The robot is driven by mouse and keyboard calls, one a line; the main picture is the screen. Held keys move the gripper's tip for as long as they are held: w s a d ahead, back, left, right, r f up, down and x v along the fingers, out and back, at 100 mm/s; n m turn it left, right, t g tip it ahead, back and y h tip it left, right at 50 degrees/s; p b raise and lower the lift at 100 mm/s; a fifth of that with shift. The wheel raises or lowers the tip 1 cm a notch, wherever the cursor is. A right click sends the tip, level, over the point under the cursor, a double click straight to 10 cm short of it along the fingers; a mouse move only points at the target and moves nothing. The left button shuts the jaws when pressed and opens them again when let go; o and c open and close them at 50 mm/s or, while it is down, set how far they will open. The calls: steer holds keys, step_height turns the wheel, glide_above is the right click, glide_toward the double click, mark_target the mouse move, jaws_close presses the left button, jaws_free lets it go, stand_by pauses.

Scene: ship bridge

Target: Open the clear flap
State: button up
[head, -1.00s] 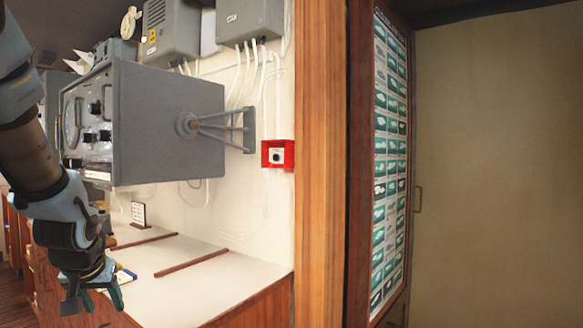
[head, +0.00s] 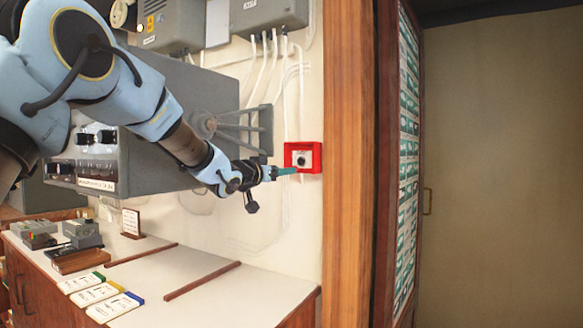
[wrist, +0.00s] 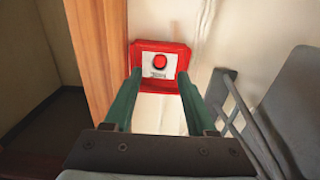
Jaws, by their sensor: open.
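A small red box (head: 315,158) is fixed to the cream wall beside the wooden post; it also shows in the wrist view (wrist: 160,46). In the wrist view a round red button (wrist: 160,62) sits on a white plate inside it. I cannot make out the clear flap apart from the box front. My gripper (head: 288,171) is in front of the box, at its lower left in the head view. In the wrist view its green fingers (wrist: 158,74) are apart, one at each side of the box's lower part, with nothing between them. Whether they touch the box is unclear.
A grey equipment cabinet (head: 215,90) on a wall bracket (head: 255,130) is behind and left of my arm. The wooden post (head: 347,170) stands close right of the box. Below is a counter (head: 215,285) with labelled cards (head: 92,293) and wooden strips.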

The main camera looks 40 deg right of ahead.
mark_target(296, 158)
steer(key=p+x, duration=0.2)
steer(key=x, duration=0.4)
steer(key=shift+d, duration=0.1)
jaws_close()
stand_by(0.3)
stand_by(1.0)
